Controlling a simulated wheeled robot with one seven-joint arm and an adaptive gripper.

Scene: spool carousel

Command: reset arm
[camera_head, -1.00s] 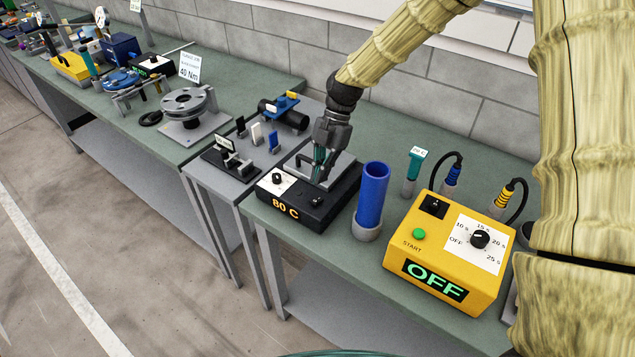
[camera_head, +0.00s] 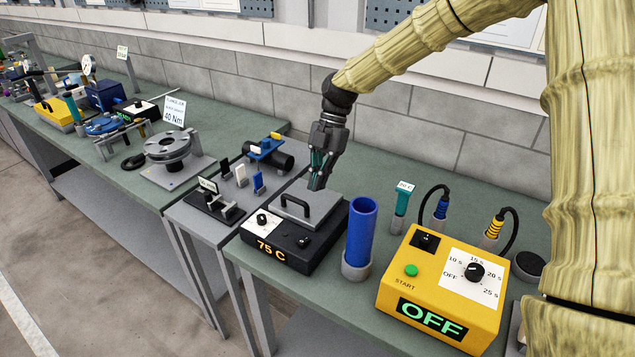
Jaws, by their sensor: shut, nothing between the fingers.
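My gripper (camera_head: 318,184) is shut and empty. It hangs pointing down above the black heater box (camera_head: 285,254), near the back of the grey plate with a dark handle (camera_head: 294,206) on top of it. There is a gap between my fingertips and the plate. The heater's orange display (camera_head: 272,248) reads 75 C. Two black knobs are on the heater, one on a white panel (camera_head: 264,220) and one on the front right.
A blue cylinder (camera_head: 360,230) stands in a grey holder right of the heater. A yellow timer box (camera_head: 440,285) reading OFF is further right. A grey carousel (camera_head: 168,148) and small fixtures are left. A block wall (camera_head: 230,80) runs behind the bench.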

